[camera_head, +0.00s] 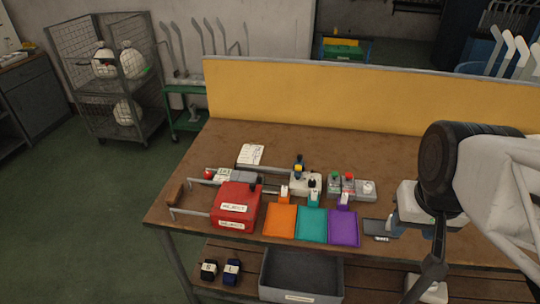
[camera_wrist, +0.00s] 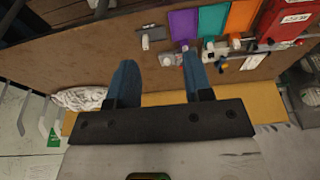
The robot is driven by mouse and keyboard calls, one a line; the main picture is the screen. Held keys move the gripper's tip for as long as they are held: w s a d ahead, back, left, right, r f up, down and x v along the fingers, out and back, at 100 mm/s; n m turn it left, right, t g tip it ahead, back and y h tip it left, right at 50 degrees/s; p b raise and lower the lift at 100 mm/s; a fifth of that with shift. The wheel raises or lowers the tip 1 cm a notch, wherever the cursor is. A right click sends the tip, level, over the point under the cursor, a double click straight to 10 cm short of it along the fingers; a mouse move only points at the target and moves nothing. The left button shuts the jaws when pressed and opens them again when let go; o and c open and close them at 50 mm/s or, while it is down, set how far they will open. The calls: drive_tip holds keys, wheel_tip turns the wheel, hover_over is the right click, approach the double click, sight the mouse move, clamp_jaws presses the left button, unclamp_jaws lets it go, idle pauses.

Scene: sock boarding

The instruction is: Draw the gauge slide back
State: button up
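I cannot be sure which part is the gauge slide. The likeliest is a grey metal unit (camera_head: 245,177) with a small numbered plate (camera_head: 223,175), a red knob (camera_head: 208,174) and a thin rod reaching left, behind the red reject box (camera_head: 235,203). My gripper shows in the wrist view (camera_wrist: 158,82) with two blue fingers spread well apart and nothing between them. In the head view my arm hangs at the right, well away from that unit, and its fingertips are not clear.
Orange (camera_head: 280,221), teal (camera_head: 311,223) and purple (camera_head: 343,228) trays lie along the bench (camera_head: 180,165) front. A button box (camera_head: 348,186) stands behind them. A yellow panel (camera_head: 300,100) closes the back. A grey bin (camera_head: 300,272) sits below.

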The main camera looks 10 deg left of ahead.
drive_tip(key=w+a, duration=0.5)
drive_tip(key=w, duration=0.7)
drive_tip(key=n+g, duration=0.3)
hover_over(260, 177)
drive_tip(key=f, duration=1.9)
drive_tip(key=shift+s+d, duration=0.2)
drive_tip(key=shift+d, duration=0.1)
drive_tip(key=shift+w+a+f, duration=0.1)
drive_tip(key=shift+a+f, duration=0.2)
drive_tip(key=shift+a, duration=0.05)
drive_tip(key=shift+f, duration=3.9)
